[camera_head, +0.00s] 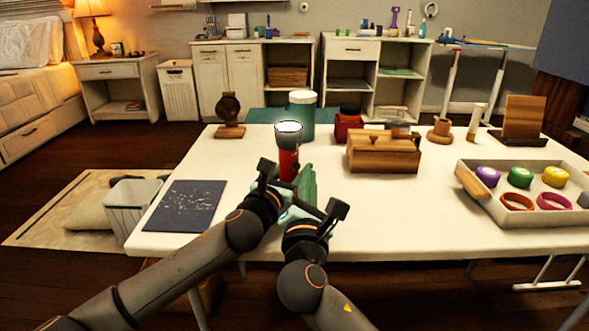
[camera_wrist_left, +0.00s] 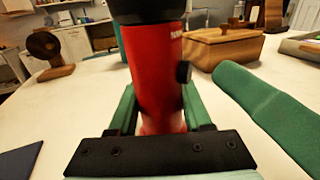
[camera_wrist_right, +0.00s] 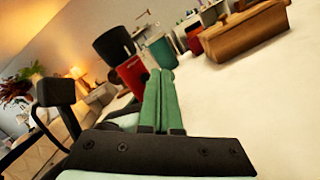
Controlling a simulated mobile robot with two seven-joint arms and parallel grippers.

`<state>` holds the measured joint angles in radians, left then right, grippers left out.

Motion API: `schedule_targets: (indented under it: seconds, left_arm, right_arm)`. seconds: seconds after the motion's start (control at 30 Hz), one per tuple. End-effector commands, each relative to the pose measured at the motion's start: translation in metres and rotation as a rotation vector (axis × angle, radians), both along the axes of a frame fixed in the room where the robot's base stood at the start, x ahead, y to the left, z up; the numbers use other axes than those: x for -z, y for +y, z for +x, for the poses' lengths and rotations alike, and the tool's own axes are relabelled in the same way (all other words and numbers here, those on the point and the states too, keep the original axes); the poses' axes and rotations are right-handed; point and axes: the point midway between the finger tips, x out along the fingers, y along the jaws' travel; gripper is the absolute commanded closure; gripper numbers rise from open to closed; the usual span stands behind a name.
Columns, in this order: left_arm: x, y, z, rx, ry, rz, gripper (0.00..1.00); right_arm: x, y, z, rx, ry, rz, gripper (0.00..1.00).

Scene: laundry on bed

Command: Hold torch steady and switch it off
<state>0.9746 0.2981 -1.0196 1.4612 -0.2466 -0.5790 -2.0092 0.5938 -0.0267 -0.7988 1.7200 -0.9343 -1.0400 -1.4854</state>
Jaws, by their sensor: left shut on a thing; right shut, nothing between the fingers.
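The red torch (camera_head: 288,163) stands upright above the white table, its black head up and its lens bright white. My left gripper (camera_wrist_left: 158,105) is shut around the torch's red body; its own fingers are mostly hidden in the head view. A small black button (camera_wrist_left: 184,72) sticks out on the right side of the torch in the left wrist view. My right gripper (camera_head: 308,172) is shut and empty, its green fingers together just right of the torch. In the right wrist view, its fingertips (camera_wrist_right: 160,73) are beside the torch (camera_wrist_right: 131,72); I cannot tell whether they touch it.
A wooden box (camera_head: 384,153) stands right of the torch. A white tray (camera_head: 530,214) with coloured rolls and rings lies at the right. A dark mat (camera_head: 185,206) lies at the left. A teal canister (camera_head: 302,112) stands behind.

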Motion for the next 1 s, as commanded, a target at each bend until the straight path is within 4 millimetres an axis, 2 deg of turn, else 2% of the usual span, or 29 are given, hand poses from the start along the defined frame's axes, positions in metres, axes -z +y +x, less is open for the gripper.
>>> schedule_targets:
  seconds: [1.0]
  left_arm:
    - [0.001, 0.0002, 0.0001, -0.001, 0.002, 0.001, 1.0]
  right_arm:
    - [-0.0001, 0.0063, 0.0069, 0.0, 0.0, 0.001, 1.0]
